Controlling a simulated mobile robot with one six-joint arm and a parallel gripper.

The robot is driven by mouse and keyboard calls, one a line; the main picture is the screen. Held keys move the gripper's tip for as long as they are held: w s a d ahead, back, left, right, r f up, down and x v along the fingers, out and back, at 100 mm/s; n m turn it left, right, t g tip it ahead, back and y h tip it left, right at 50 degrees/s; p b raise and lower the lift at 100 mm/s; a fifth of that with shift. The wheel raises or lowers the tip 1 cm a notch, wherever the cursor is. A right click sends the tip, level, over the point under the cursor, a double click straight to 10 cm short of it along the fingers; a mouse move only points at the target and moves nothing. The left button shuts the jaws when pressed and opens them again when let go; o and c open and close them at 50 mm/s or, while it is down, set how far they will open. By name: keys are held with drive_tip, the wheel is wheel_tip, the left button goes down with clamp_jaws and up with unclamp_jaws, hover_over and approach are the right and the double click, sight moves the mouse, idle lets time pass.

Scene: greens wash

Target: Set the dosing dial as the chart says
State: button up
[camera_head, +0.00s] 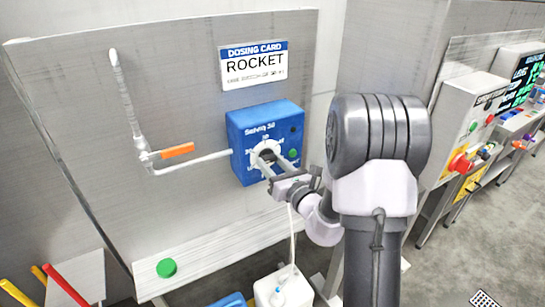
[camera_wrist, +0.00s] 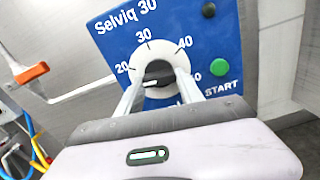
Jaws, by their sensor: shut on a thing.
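The blue dosing box (camera_head: 245,128), marked Selviq 30, is on the grey panel; it also fills the wrist view (camera_wrist: 118,40). Its white dial face (camera_wrist: 152,51) shows 20, 30 and 40, with another number partly covered at right. My gripper (camera_wrist: 158,75) is shut on the dark dial knob (camera_wrist: 157,70), one finger on each side. A pale mark shows on the knob's lower left; its exact setting is hard to tell. In the head view my gripper (camera_head: 266,161) reaches the dial. The dosing card (camera_head: 253,65) above reads ROCKET; its small line is unreadable.
A green START button (camera_wrist: 219,67) and a small black knob (camera_wrist: 208,10) are close right of the dial. A pipe with an orange valve handle (camera_head: 178,151) runs into the box from the left. A white container (camera_head: 283,289) stands below.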

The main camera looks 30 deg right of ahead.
drive_tip(key=m+p, duration=0.2)
drive_tip(key=m, duration=0.1)
drive_tip(key=m+p, duration=0.1)
drive_tip(key=shift+r+m+p, duration=0.25)
drive_tip(key=shift+m+p, duration=0.05)
drive_tip(key=shift+p, duration=0.1)
drive_tip(key=m+p, duration=0.5)
drive_tip(key=shift+a, duration=0.15)
drive_tip(key=m+p, duration=0.4)
drive_tip(key=m, duration=0.1)
drive_tip(key=shift+r, duration=0.15)
drive_tip(key=m+p, duration=0.4)
drive_tip(key=m, duration=0.1)
drive_tip(key=shift+m, duration=0.3)
drive_tip(key=m+p, duration=0.3)
drive_tip(key=m, duration=0.1)
drive_tip(key=m+p, duration=0.2)
drive_tip(key=m, duration=0.3)
drive_tip(key=shift+m, duration=0.4)
drive_tip(key=m+p, duration=0.1)
drive_tip(key=m, duration=0.4)
drive_tip(key=shift+d, duration=0.2)
drive_tip(key=m+p, duration=0.1)
drive_tip(key=m, duration=0.4)
drive_tip(key=shift+d, duration=0.1)
drive_tip(key=shift+m, duration=0.3)
